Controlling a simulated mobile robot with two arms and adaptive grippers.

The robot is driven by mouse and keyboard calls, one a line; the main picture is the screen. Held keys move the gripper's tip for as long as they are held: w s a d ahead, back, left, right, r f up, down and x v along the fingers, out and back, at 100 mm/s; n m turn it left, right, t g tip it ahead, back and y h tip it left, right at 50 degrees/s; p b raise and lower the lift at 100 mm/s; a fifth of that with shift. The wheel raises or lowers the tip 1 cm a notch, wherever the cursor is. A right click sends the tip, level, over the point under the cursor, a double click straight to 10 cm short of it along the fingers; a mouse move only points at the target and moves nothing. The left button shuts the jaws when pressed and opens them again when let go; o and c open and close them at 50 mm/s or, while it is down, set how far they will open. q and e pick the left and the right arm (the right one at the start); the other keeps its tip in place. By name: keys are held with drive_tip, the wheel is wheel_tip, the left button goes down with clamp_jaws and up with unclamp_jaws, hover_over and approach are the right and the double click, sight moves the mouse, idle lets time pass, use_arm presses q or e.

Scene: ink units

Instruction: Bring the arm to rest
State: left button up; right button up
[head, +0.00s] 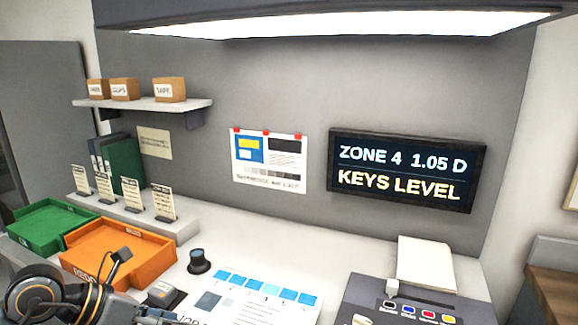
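My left arm (42,292) comes in at the bottom left, with dark rounded joints. It is in front of the orange tray's near side. My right gripper is not in view.
A green tray (46,226) and an orange tray (150,245) stand at left. A black knob (199,262), a small block (162,294), a sheet with blue squares (262,295) and a printer (375,292) stand on the worktop. A display (404,171) reads "ZONE 4 1.05 D KEYS LEVEL".

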use_arm(q)
drive_tip(key=d+r+n+t+h, duration=0.8)
drive_tip(key=r+n+t+h, duration=0.1)
drive_tip(key=r, duration=0.2)
drive_tip(key=w+a+f+n+t+y, duration=0.1)
drive_tip(key=a+f+n+t+y, duration=0.1)
drive_tip(key=a+n+t+y, duration=0.45)
drive_tip(key=w+a+f+n+t+y, duration=0.1)
drive_tip(key=a+f+n+y, duration=0.15)
drive_tip(key=n+y, duration=0.75)
drive_tip(key=s+a+f+n+g+y, duration=0.25)
drive_tip(key=a+f+n+g, duration=0.25)
drive_tip(key=f+n, duration=0.55)
drive_tip(key=s+d+f+n+g+h, duration=0.1)
drive_tip(key=s+d+f+n+g, duration=0.15)
drive_tip(key=s+f+g, duration=0.6)
drive_tip(key=s+d+f+n+g, duration=0.1)
drive_tip(key=s+d+f+g, duration=0.25)
drive_tip(key=s+f, duration=0.9)
wheel_tip(320, 180, down, 24)
drive_tip(key=g, duration=0.2)
drive_tip(key=s+a+f, duration=0.2)
drive_tip(key=s+f, duration=0.7)
drive_tip(key=s+a+f+g, duration=0.1)
drive_tip(key=s+f, duration=0.8)
drive_tip(key=shift+a, duration=0.4)
